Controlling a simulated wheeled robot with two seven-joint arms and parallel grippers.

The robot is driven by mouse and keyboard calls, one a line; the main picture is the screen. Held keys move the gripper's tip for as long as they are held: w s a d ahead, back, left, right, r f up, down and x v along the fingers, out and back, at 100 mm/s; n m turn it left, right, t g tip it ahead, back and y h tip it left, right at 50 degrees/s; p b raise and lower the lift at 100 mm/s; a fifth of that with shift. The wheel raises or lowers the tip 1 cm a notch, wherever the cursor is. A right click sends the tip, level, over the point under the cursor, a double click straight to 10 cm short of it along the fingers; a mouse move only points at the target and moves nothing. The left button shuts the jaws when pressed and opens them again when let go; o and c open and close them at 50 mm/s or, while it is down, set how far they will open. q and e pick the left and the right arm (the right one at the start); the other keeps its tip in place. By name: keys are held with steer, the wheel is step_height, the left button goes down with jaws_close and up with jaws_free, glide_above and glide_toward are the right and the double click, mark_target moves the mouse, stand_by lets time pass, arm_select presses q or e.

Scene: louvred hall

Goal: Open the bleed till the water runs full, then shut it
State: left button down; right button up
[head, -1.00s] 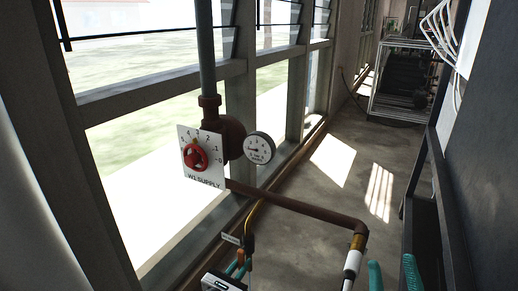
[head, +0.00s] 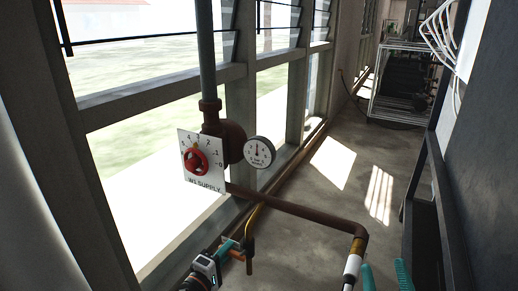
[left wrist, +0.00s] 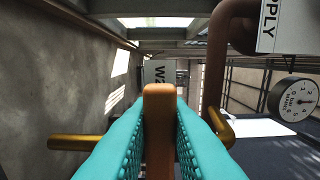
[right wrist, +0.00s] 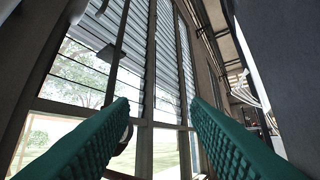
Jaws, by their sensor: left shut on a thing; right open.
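My left gripper (head: 236,250) is shut on the orange bleed handle (left wrist: 160,130); in the left wrist view the handle stands upright between the teal fingers. The thin brass bleed pipe (left wrist: 75,142) shows on both sides, lying across the handle's direction; it also shows in the head view (head: 255,220). The round gauge (head: 259,152) has its red needle pointing about straight up. The red knob (head: 196,160) sits on the white W1 SUPPLY plate (head: 212,182). My right gripper (head: 383,277) is open and empty at the bottom right. I see no water.
A tag marked W2 (left wrist: 158,72) hangs behind the handle. Louvred windows line the left. The floor (head: 310,245) is clear.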

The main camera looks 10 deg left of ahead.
arm_select(q)
steer(key=c, duration=1.3)
jaws_free()
steer(key=shift+d, duration=0.1)
steer(key=v, duration=0.7)
arm_select(e)
steer(key=shift+w+f+g, duration=0.6)
steer(key=shift+f+g, duration=0.3)
steer(key=shift+f, duration=0.05)
arm_select(q)
steer(key=p+v, duration=0.1)
steer(key=v, duration=1.1)
steer(key=shift+s+r, duration=0.1)
arm_select(e)
steer(key=shift+w+d+f+g+h, duration=0.1)
steer(key=shift+w+f+g+h, duration=0.25)
steer(key=shift+f, duration=0.3)
steer(key=shift+w+d+f+g+h, duration=0.15)
steer(key=shift+f+g+h, duration=0.2)
steer(key=shift+f+g, duration=0.25)
steer(key=shift+a, duration=0.1)
